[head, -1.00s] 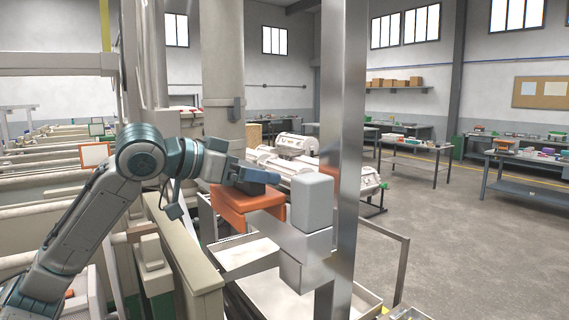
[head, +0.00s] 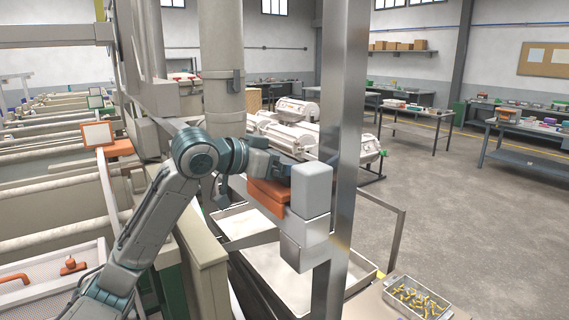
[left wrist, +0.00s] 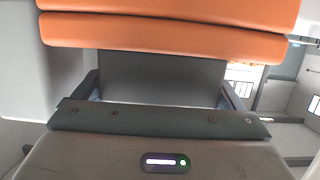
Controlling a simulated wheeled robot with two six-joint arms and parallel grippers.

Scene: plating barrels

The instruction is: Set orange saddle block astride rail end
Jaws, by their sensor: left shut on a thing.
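The orange saddle block (head: 268,197) is in my left gripper (head: 278,168), and it also shows across the top of the left wrist view (left wrist: 165,35). The gripper is shut, with a dark grey piece (left wrist: 160,78) between its fingers just below the orange. In the head view the block is at the pale grey rail (head: 305,228), left of the rail's blocky grey end (head: 312,190). I cannot tell whether it touches the rail or sits astride it. The block's underside is hidden. My right gripper is not in view.
A steel post (head: 341,130) stands close to the right of the rail end. A pale tray (head: 285,275) lies below. A bin of brass-coloured parts (head: 416,298) is at the lower right. White barrels (head: 295,135) stand behind. Open floor lies to the right.

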